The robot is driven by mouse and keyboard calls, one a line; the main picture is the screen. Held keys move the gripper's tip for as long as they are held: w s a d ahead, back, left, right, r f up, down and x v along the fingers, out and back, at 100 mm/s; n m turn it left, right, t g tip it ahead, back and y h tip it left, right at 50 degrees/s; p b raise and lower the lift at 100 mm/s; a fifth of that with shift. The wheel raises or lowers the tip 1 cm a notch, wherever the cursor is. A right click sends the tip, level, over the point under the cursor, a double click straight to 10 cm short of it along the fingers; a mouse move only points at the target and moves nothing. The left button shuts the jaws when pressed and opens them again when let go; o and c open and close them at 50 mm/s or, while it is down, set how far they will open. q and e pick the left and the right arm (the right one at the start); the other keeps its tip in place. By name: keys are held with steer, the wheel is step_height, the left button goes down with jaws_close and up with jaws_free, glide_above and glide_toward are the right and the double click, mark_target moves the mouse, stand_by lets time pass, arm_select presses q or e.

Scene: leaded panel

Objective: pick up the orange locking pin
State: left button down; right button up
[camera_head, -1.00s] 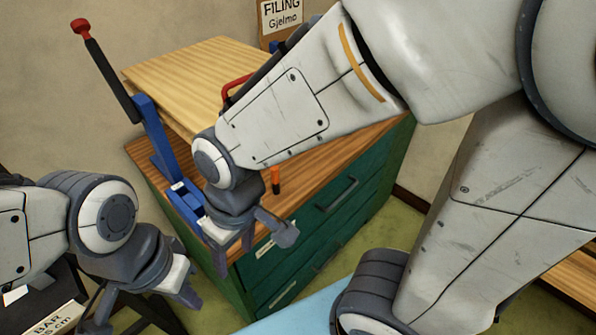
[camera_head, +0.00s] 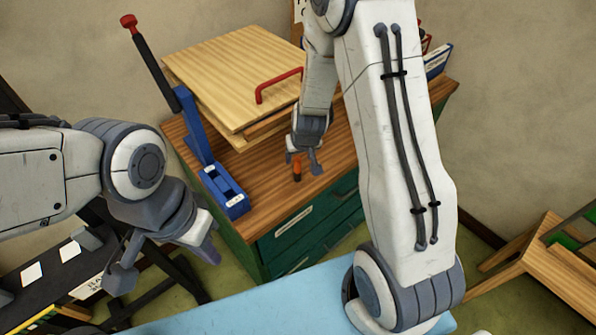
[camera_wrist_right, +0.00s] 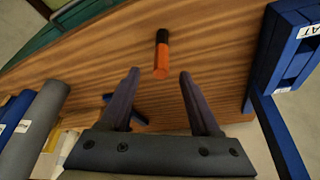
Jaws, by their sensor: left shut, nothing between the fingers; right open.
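The orange locking pin (camera_head: 297,172) stands on the brown wooden top of the green cabinet, near its front edge. In the right wrist view the pin (camera_wrist_right: 161,62) shows an orange body and a black end. My right gripper (camera_head: 301,161) is open just over the pin in the head view. In the right wrist view its fingertips (camera_wrist_right: 159,73) are spread, with the pin just beyond them and roughly centred; nothing is held. My left gripper (camera_head: 207,250) is shut and empty, off to the left, well away from the pin.
A blue lever device (camera_head: 225,190) with a red knob stands left of the pin, and it also shows in the right wrist view (camera_wrist_right: 290,50). A wooden panel (camera_head: 225,75) with a red handle (camera_head: 278,84) lies behind. The cabinet top (camera_head: 270,190) around the pin is clear.

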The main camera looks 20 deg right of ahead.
mark_target(298, 160)
steer(key=shift+p+x, duration=0.3)
steer(key=shift+x, duration=2.3)
steer(key=shift+a, duration=0.1)
jaws_close()
